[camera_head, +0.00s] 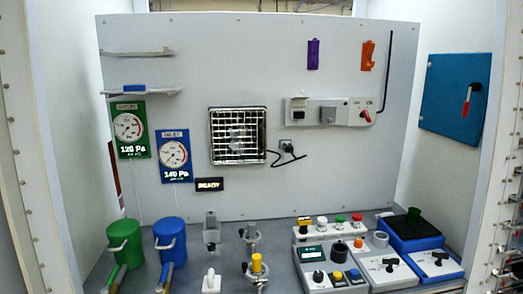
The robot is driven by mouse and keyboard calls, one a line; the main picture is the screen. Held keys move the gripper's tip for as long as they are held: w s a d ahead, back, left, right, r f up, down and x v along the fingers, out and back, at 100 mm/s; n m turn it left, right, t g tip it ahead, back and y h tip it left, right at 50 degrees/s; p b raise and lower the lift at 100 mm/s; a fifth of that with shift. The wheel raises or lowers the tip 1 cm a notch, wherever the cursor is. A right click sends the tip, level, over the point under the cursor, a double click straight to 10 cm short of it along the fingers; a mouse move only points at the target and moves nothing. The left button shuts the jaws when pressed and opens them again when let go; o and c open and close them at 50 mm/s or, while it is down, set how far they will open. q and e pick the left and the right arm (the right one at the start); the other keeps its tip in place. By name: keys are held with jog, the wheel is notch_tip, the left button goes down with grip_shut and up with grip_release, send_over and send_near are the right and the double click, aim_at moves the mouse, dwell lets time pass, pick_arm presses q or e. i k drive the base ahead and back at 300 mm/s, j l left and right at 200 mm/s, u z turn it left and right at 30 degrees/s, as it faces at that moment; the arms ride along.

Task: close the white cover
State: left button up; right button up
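Neither of my grippers shows in the head view. I cannot tell for certain which part is the white cover. On the back wall, a pale panel (346,119) carries a small box with a dark face (298,113) at its left end. A light flap (297,98) juts out above that dark face and looks raised. Beside it, a grey square cover (328,115) lies against the panel. A red switch (366,116) sits at the panel's right end. Nothing touches or hides these parts.
Green (124,243) and blue (170,240) canisters stand at the left. Grey fittings (251,237) stand mid-bench. A blue wall door (453,99) is at the right.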

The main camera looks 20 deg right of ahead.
aim_at(296, 101)
jog(key=z, duration=1.15)
jog(key=i+l+u, duration=0.1)
jog(key=l, duration=0.2)
jog(key=i+l+u, duration=0.1)
jog(key=l, duration=0.15)
